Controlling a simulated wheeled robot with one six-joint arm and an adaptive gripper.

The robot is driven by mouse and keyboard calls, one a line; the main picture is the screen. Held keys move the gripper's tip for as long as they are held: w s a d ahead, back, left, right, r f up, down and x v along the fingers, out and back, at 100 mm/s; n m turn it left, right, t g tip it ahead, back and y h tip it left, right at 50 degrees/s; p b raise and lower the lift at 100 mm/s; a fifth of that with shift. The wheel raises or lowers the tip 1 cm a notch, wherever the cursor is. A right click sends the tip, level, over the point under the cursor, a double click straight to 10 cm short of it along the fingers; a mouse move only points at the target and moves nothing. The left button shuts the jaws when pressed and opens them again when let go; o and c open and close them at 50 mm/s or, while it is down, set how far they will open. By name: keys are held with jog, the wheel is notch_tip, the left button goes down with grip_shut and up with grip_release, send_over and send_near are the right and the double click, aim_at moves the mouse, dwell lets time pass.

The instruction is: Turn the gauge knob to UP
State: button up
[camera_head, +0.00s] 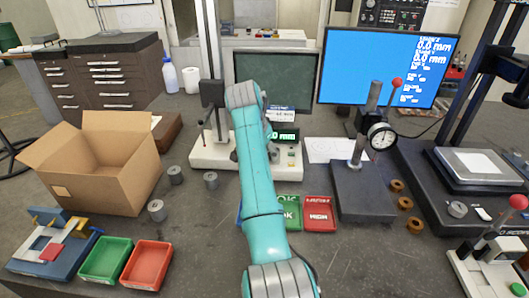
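A digital gauge stand with a pale base (209,156) is at the middle of the bench, with a tall column and a dark head (212,93) on it. Its small green-lit display (287,135) shows just right of my arm. My teal arm crosses in front of this stand and hides part of its base. I cannot make out a knob or an UP mark on it. A round dial gauge (381,136) with a red ball lever (397,82) stands on a dark plate to the right. My gripper is not visible; the arm's far end is at the stand.
An open cardboard box (92,168), grey cylinders (175,175), and green (106,260) and red (148,265) trays lie left. A red HIGH tray (319,214) and green tray (289,212) lie right of my arm. Brass rings (405,203) and a blue monitor (385,68) are farther right.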

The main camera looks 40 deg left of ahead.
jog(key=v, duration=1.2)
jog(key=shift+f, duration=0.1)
